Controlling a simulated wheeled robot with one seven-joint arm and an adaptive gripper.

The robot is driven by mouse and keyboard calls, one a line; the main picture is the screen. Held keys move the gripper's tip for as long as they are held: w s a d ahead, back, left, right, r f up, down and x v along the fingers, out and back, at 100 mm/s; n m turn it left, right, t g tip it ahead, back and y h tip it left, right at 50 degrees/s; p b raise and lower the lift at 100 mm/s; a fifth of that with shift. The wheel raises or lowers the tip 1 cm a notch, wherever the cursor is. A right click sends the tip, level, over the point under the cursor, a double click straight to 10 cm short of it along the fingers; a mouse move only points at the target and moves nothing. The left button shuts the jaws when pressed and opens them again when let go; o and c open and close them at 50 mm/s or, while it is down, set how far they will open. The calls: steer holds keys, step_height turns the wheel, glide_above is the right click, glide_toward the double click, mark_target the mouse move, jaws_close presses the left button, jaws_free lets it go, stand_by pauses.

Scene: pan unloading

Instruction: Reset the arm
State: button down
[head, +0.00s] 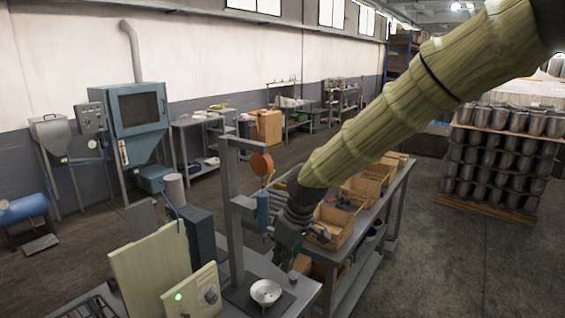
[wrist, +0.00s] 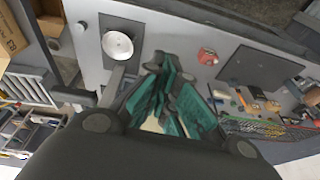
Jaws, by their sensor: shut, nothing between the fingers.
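My gripper (head: 288,258) hangs at the end of my sleeved arm, over the near workbench. In the wrist view my gripper (wrist: 170,88) is shut, its teal-padded fingers together with nothing held. A small round silvery pan (head: 265,291) sits on a dark square plate (head: 243,299) on the bench, below the gripper and to its left in the head view. The pan (wrist: 117,45) also shows in the wrist view, up and left of the fingers and apart from them.
A grey post (head: 233,205) with an orange disc (head: 262,164) stands close left of my gripper. A control box with a green light (head: 193,294) is at the bench's left. Cardboard boxes (head: 333,226) stand on the table behind. Open floor (head: 430,270) lies to the right, before stacked dark pots (head: 500,150).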

steer(key=s+d+f+m+b, duration=0.2)
steer(key=s+f, duration=0.1)
steer(key=f, duration=0.8)
steer(key=s+d+f+m+g+b, duration=0.15)
steer(key=s+f, duration=0.25)
steer(key=f, duration=0.7)
steer(key=s+d+f+m+t+b, duration=0.1)
steer(key=s+d+f+b, duration=0.15)
steer(key=f, duration=0.75)
steer(key=s+d+f+m+h+b, duration=0.1)
steer(key=s+d+f+m+b, duration=0.1)
steer(key=s+d+f, duration=0.3)
steer(key=s+d+f+m+b, duration=0.2)
steer(key=s+d+f, duration=0.3)
steer(key=s+f, duration=0.7)
steer(key=s+d+f+m+h+b, duration=0.1)
steer(key=s+d+f+b, duration=0.3)
steer(key=s+f, duration=0.5)
steer(key=s+d+m+g, duration=0.1)
steer(key=s+d, duration=0.1)
steer(key=shift+s+h, duration=0.3)
steer(key=shift+s, duration=0.1)
